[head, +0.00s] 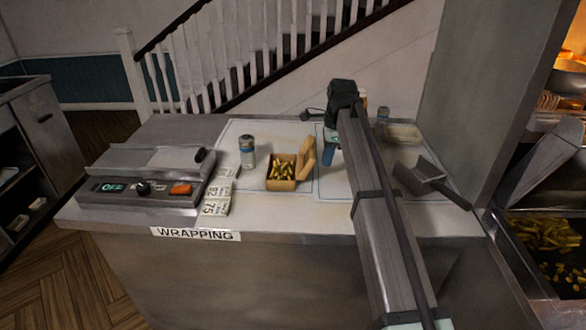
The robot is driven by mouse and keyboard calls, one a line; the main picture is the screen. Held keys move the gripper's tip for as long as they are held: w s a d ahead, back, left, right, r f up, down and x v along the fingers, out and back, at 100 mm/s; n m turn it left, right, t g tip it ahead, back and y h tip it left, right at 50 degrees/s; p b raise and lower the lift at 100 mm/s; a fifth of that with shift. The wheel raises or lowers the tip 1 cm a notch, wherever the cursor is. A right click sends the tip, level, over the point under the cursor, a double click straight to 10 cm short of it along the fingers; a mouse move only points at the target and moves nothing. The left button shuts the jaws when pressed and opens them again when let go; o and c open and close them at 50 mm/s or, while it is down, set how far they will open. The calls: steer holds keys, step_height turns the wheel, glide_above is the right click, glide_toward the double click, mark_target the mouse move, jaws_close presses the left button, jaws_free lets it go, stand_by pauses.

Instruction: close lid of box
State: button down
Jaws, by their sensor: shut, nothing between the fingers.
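A small brown cardboard box (281,184) with yellow fries in it stands on the counter in the head view. Its lid (306,152) is up, standing open on the right side of the box. My gripper (329,156) is just right of the lid, at the end of my arm, pointing down with its blue fingers shut and empty. Whether it touches the lid cannot be told. My arm hides part of the counter to the right of the gripper.
A can (247,153) stands left of the box. A wrapping machine (145,182) and printed papers (217,193) lie further left on the counter (300,215). A metal scoop (428,176) lies to the right. A metal wall (480,85) rises at the right end.

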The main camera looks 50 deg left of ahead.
steer(key=shift+s+a, duration=0.15)
steer(key=shift+s+a+r, duration=0.2)
steer(key=shift+s+a, duration=0.65)
steer(key=shift+s, duration=0.05)
